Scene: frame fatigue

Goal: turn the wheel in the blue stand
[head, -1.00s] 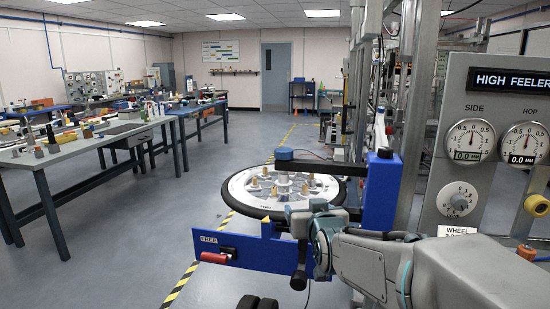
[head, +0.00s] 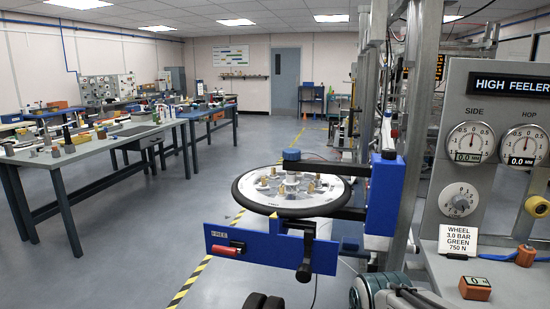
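A wheel (head: 236,199) with a black tyre and a pale disc lies flat in the blue stand (head: 384,195). Several brass-coloured pieces stand on the disc around a hub with a blue cap (head: 291,154) above it. The stand's blue front plate (head: 270,248) carries a "FREE" label and a red handle (head: 226,249). A black T-shaped part (head: 306,250) hangs in front of the plate. Only links of my arm show at the bottom right; my gripper is out of view.
A grey panel (head: 490,110) at the right carries SIDE and HOP dials, both reading 0.0 mm, and a knob (head: 459,200). A card (head: 457,241) and an orange-brown block (head: 475,288) sit below it. Benches (head: 90,150) line the left; the floor between is clear.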

